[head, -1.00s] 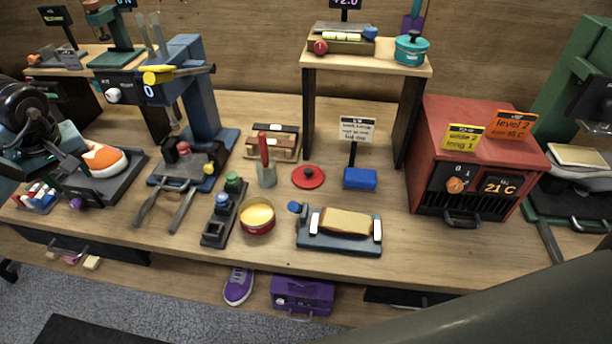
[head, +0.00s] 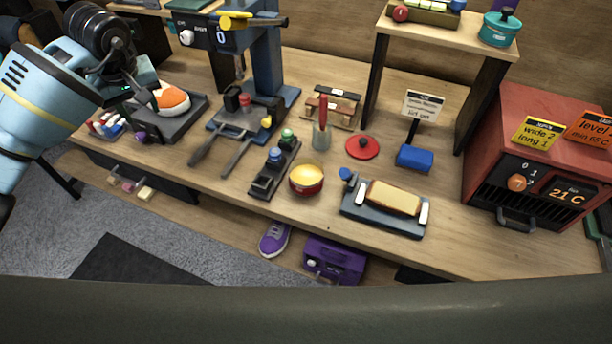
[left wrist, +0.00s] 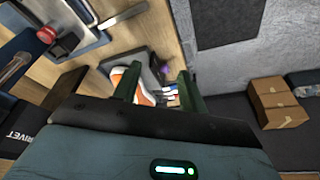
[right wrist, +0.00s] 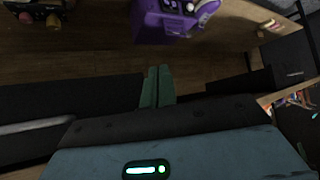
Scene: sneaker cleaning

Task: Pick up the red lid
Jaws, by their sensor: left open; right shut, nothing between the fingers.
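The red lid (head: 362,147) lies flat on the workbench, a round disc with a dark knob. It is right of the cup holding a red-handled tool and left of the blue block sign. My left gripper (head: 142,92) is far to the left of the lid, above the orange-and-white shoe. In the left wrist view its two green fingers (left wrist: 158,85) are apart, with the shoe showing beyond them and nothing held. My right gripper (right wrist: 157,84) shows only in the right wrist view, fingers together and empty, near the purple box. The lid is in neither wrist view.
Near the lid stand the cup (head: 321,137), a red bowl with yellow contents (head: 306,180), the blue sign base (head: 414,157) and a tray with a tan block (head: 394,197). A raised shelf (head: 455,38) stands behind. A red oven (head: 545,150) is at right.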

